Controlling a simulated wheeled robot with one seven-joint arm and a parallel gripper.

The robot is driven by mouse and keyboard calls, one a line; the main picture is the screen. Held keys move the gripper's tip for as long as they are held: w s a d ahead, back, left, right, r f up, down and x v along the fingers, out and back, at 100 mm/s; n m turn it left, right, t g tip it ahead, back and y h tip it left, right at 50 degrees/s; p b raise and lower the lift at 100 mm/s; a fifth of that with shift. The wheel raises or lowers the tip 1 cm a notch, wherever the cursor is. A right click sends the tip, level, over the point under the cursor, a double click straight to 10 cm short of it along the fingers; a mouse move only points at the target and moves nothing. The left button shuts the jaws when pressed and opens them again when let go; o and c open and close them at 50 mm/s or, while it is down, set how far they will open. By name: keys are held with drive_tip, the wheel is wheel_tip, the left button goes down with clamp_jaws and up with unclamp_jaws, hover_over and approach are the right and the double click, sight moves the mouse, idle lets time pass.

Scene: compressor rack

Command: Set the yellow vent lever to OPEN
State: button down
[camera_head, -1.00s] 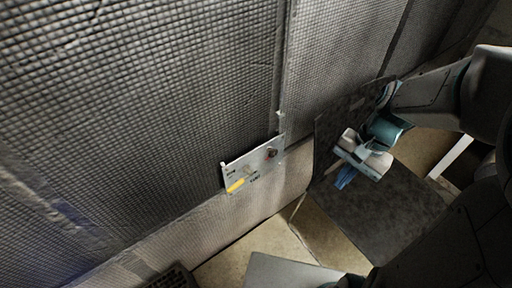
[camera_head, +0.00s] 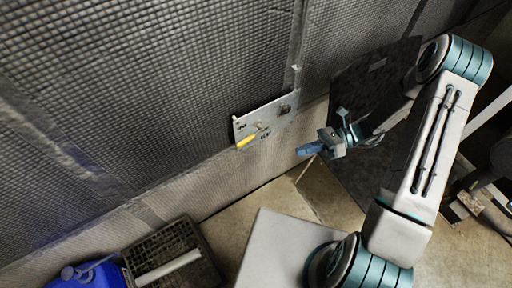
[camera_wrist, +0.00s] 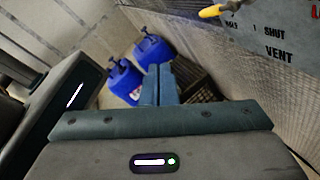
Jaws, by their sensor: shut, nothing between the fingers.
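The yellow vent lever (camera_head: 247,142) is on a grey metal panel (camera_head: 276,112) fixed to the quilted wall. It lies slanted at the panel's lower left. In the wrist view, the yellow lever (camera_wrist: 212,11) shows at the top edge, partly cut off, beside the panel (camera_wrist: 290,20) with the words SHUT and VENT. Any OPEN mark is not readable. My gripper (camera_head: 304,150) is to the right of the panel, apart from the lever and pointing left. Its blue fingers are together and empty, and also show in the wrist view (camera_wrist: 160,72).
A dark mesh crate (camera_head: 172,248) and blue jugs (camera_head: 95,276) stand on the floor at the lower left. The wrist view shows the jugs (camera_wrist: 153,50) beyond my fingers. A dark board (camera_head: 372,88) leans behind my gripper. Space between gripper and panel looks clear.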

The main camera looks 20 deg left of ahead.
sight(250, 137)
wheel_tip(250, 137, down, 10)
drive_tip(key=a+m+t+y, duration=0.35)
drive_tip(key=m+y, duration=0.25)
drive_tip(key=m, duration=0.2)
drive_tip(key=a+r+p, duration=0.2)
drive_tip(key=a+r, duration=0.2)
drive_tip(key=a, duration=0.8)
drive_tip(key=shift+s, duration=0.25)
drive_tip(key=shift+m, duration=0.3)
drive_tip(key=m+y+b, duration=0.1)
drive_tip(key=r+m+y+b, duration=0.1)
drive_tip(key=b, duration=0.1)
drive_tip(key=shift+s+a+r+m+t+y+b, duration=0.2)
drive_tip(key=shift+s+m+t+y+b, duration=0.1)
drive_tip(key=shift+m+t+y, duration=0.1)
